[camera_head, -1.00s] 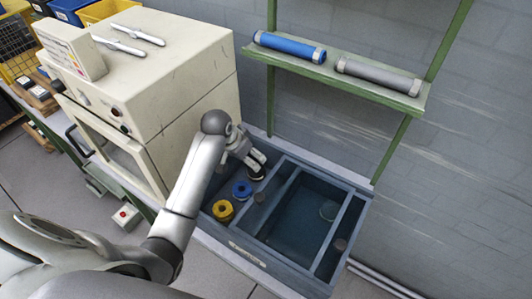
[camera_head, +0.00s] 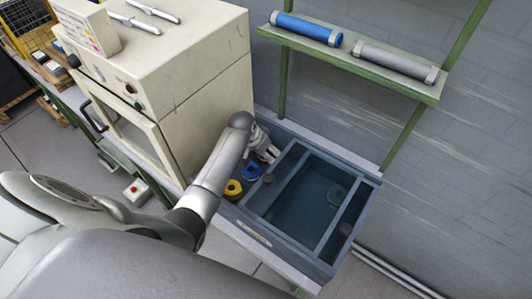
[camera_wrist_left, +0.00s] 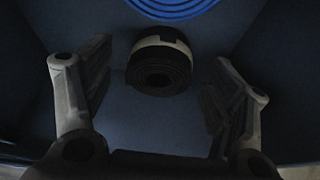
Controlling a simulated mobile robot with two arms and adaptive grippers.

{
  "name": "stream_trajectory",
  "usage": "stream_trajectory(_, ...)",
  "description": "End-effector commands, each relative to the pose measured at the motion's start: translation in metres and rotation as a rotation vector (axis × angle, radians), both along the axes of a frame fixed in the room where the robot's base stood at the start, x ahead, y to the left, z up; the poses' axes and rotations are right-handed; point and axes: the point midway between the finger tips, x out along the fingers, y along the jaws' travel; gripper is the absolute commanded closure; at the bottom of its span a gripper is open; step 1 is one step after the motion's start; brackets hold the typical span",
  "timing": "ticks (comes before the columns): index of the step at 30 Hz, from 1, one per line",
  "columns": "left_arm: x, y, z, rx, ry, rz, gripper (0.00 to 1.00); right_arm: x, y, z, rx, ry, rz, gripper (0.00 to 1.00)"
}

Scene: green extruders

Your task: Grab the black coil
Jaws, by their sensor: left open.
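The black coil (camera_wrist_left: 160,68) lies on the dark blue floor of a bin compartment in the left wrist view, with a pale band across it. My left gripper (camera_wrist_left: 160,105) is open, with one finger on each side of the picture and the coil between and slightly beyond them. No contact shows. In the head view my left gripper (camera_head: 268,158) reaches down into the bin's narrow left compartment and hides the coil. My right gripper is not in view.
A blue coil (camera_head: 251,172) and a yellow coil (camera_head: 233,189) lie in the same compartment. Bin walls (camera_head: 358,185) and dividers surround the gripper. The cream oven (camera_head: 200,95) stands close to its left. A green shelf (camera_head: 375,75) with two tubes is behind.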

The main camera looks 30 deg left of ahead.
Motion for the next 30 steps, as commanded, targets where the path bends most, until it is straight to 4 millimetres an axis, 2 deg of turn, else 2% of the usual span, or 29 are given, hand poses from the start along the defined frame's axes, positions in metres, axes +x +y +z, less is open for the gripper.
stream_trajectory(6,0.006,-0.001,-0.015,0.001,0.0,0.0,0.22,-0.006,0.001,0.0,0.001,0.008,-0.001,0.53)
stream_trajectory(14,0.007,-0.001,-0.017,0.001,-0.001,0.0,0.22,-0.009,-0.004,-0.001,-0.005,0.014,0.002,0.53)
stream_trajectory(26,0.007,-0.001,-0.017,0.001,0.0,0.0,0.71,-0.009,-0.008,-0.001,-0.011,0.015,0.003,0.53)
stream_trajectory(27,0.007,-0.001,-0.017,0.001,-0.001,0.0,0.74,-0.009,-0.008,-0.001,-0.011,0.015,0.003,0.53)
stream_trajectory(30,0.007,-0.001,-0.017,0.001,-0.001,0.0,0.74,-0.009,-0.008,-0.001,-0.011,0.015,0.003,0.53)
